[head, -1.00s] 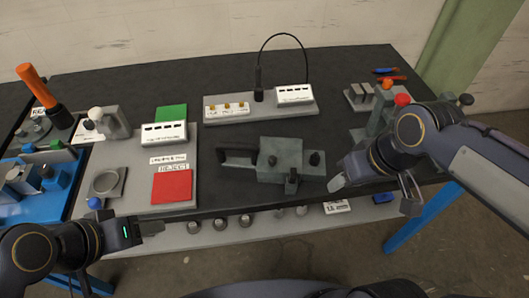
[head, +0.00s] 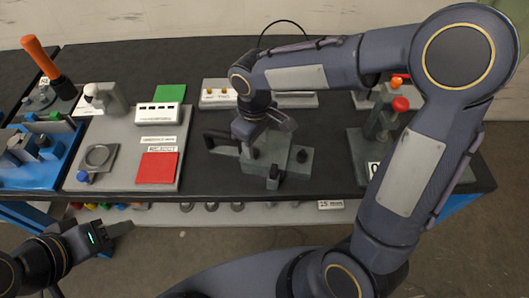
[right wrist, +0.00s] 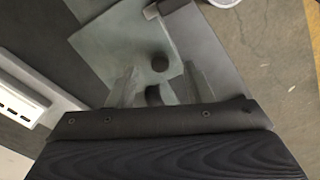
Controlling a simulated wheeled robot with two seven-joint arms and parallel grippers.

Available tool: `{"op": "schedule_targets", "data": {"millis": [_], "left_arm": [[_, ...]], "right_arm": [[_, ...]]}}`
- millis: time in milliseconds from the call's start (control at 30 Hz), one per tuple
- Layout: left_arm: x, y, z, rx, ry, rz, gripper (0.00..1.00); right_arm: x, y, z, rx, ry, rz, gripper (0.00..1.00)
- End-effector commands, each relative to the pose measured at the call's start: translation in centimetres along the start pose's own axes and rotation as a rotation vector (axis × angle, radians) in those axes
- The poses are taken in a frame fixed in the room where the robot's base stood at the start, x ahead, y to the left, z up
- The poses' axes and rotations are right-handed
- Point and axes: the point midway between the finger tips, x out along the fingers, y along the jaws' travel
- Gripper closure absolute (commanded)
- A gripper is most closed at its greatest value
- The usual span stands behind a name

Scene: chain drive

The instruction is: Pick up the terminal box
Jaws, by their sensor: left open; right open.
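No thing in view carries a readable terminal box label, so I cannot tell for sure which it is. A grey-green fixture (head: 298,160) with dark knobs and a black handle lies mid-table, partly hidden by my right gripper (head: 262,132). That gripper is open above it. In the right wrist view, the open fingers (right wrist: 155,88) show over the fixture's grey plate (right wrist: 115,35), with a dark round knob between them; contact cannot be told. A white slotted box (head: 160,115) stands on the left grey board. My left gripper (head: 118,229) is open and empty, off the table's front edge.
A red REJECT pad (head: 157,167) and a green pad (head: 170,92) lie on the left board. A blue fixture (head: 40,165) is at far left. A red-knobbed stand (head: 385,125) is right of the fixture. My right arm hides much of the right side.

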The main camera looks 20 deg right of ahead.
Motion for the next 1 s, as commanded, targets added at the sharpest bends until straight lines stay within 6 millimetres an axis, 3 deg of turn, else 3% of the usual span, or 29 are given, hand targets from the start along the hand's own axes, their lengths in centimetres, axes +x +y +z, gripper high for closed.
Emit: {"op": "schedule_targets", "data": {"millis": [200, 433, 800, 1000], "left_arm": [[-0.2, 0.1, -0.1, 0.0, 0.0, 0.0, 0.5], [-0.2, 0.1, -0.1, 0.0, 0.0, 0.0, 0.5], [-0.2, 0.1, -0.1, 0.0, 0.0, 0.0, 0.5], [-0.2, 0.1, -0.1, 0.0, 0.0, 0.0, 0.5]], "right_arm": [[2.4, 0.0, 0.0, 0.002, -0.002, -0.001, 0.54], [2.5, 0.0, 0.0, 0.002, 0.0, 0.0, 0.54], [2.5, 0.0, 0.0, 0.001, 0.001, 0.0, 1.0], [2.5, 0.0, 0.0, 0.001, 0.001, 0.0, 1.0]]}}
